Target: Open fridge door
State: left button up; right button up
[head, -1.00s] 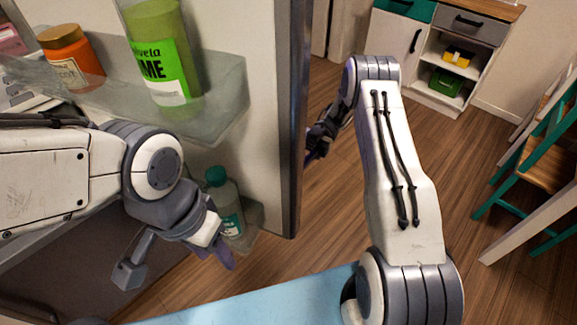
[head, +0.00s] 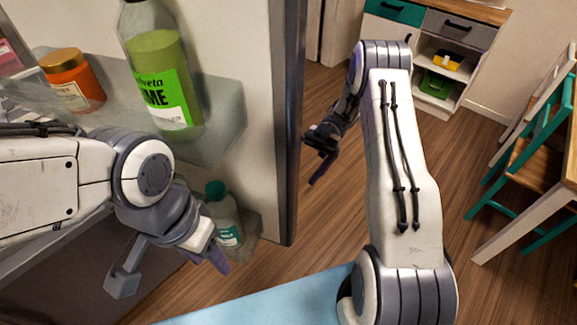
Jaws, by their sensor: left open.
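The fridge door (head: 257,100) stands open, and its inner side with shelves faces me. Its dark outer edge runs down the middle of the head view. My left gripper (head: 165,268) is open and empty, with its fingers spread wide below the upper door shelf. It is in front of the door's inner side, left of a small teal-capped bottle. My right gripper (head: 318,158) is on the far side of the door edge, just right of it and apart from it in the picture. It is small and dark there, and its jaw opening is unclear. No door handle shows.
A green bottle (head: 160,85) and an orange jar (head: 72,80) stand on the glass shelf (head: 215,135). The teal-capped bottle (head: 224,215) stands lower. A white cabinet (head: 390,38) is behind; a teal chair (head: 530,140) and table are right. Wooden floor lies open between.

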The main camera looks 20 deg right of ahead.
jog(key=s+d+r+p, duration=0.2)
jog(key=s+d+r, duration=0.3)
jog(key=s+d, duration=0.1)
jog(key=shift+d+r, duration=0.2)
jog(key=shift+d, duration=0.05)
jog(key=shift+a+f, duration=0.1)
